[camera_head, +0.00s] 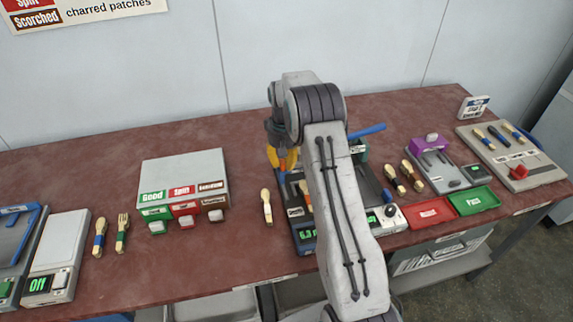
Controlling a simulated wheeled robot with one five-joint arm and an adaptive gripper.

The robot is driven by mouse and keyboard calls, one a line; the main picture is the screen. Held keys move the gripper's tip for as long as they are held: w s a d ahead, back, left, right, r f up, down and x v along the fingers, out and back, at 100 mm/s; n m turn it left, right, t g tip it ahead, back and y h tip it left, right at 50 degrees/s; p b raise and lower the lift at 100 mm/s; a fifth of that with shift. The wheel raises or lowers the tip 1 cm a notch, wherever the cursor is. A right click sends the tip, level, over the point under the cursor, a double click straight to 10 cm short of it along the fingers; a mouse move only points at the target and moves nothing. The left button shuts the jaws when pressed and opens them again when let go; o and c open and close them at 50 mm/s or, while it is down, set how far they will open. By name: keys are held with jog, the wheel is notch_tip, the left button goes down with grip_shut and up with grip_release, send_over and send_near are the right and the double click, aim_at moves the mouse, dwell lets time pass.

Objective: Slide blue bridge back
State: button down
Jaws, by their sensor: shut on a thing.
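My gripper (283,160), with orange fingers, is at the left back corner of the middle machine (296,213). It is shut on a blue part, which I take to be the blue bridge (273,156); only a small piece shows beside the fingers. A blue bar (368,130) sticks out to the right behind my arm, and I cannot tell whether it is the same piece. My arm hides most of the machine and the middle of the bridge.
Red (431,212) and green (474,200) trays lie right. Several utensils and other devices stand around. Bare table shows behind the machine.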

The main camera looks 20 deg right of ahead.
jog(key=shift+w+d+r+p, duration=0.1)
jog(key=shift+w+d+p, duration=0.1)
jog(key=shift+w+p, duration=0.55)
jog(key=shift+w+d+p, duration=0.15)
jog(key=shift+w+p, duration=0.2)
jog(key=shift+w, duration=0.75)
jog(key=c, duration=1)
grip_release()
jog(key=shift+w, duration=0.1)
jog(key=shift+a+r, duration=0.2)
jog(key=shift+r, duration=5.7)
jog(key=shift+r, duration=0.1)
